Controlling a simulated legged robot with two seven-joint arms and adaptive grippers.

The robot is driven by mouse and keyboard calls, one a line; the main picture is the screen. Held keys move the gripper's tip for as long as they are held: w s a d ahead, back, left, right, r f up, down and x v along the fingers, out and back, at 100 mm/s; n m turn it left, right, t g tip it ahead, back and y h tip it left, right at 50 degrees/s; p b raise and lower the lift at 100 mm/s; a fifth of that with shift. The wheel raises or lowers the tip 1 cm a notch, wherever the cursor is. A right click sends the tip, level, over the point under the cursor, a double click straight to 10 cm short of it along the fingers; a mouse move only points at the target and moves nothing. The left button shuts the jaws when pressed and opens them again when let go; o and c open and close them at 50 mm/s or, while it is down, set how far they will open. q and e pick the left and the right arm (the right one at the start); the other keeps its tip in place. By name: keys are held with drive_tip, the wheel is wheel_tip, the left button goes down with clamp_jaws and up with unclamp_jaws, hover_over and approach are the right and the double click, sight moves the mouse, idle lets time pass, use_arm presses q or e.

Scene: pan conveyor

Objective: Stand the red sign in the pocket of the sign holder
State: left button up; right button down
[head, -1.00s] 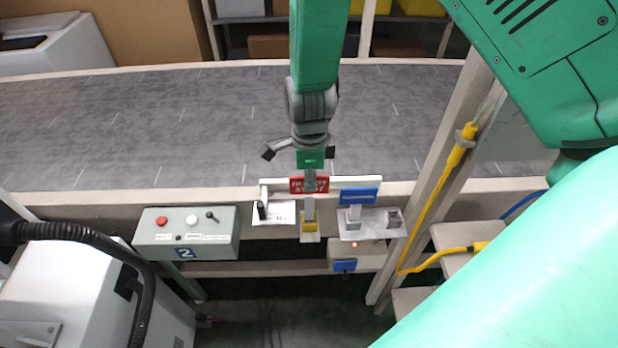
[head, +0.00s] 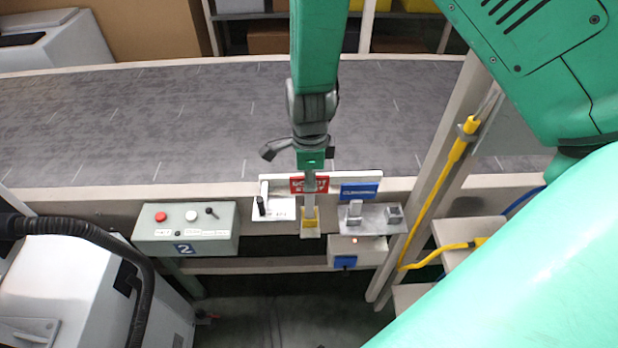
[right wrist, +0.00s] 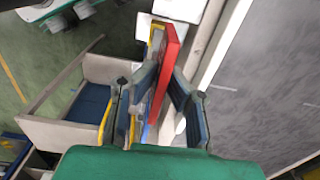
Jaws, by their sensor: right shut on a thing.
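The red sign (head: 309,185) with white lettering is in my right gripper (head: 311,174), in front of the conveyor's near rail. In the right wrist view the red sign (right wrist: 165,75) shows nearly edge-on between the two fingers of my right gripper (right wrist: 168,92). A grey metal sign holder (head: 374,222) sits just right of the red sign, with two small upright pockets. A blue sign (head: 360,191) stands above its left pocket; the right pocket (head: 393,213) looks empty. A yellow piece (head: 309,221) shows below the red sign; I cannot tell what it belongs to. My left gripper is out of view.
A grey control box (head: 186,232) with buttons and a switch hangs at left. A post with a yellow cable (head: 437,193) stands at right. The conveyor belt (head: 180,125) behind is clear.

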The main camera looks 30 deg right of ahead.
drive_tip(key=shift+f+b, duration=0.65)
drive_tip(key=shift+f, duration=0.85)
drive_tip(key=c, duration=1.6)
unclamp_jaws()
drive_tip(key=shift+r, duration=0.15)
drive_tip(key=shift+r, duration=0.35)
wheel_tip(320, 180, up, 11)
drive_tip(key=shift+r, duration=0.1)
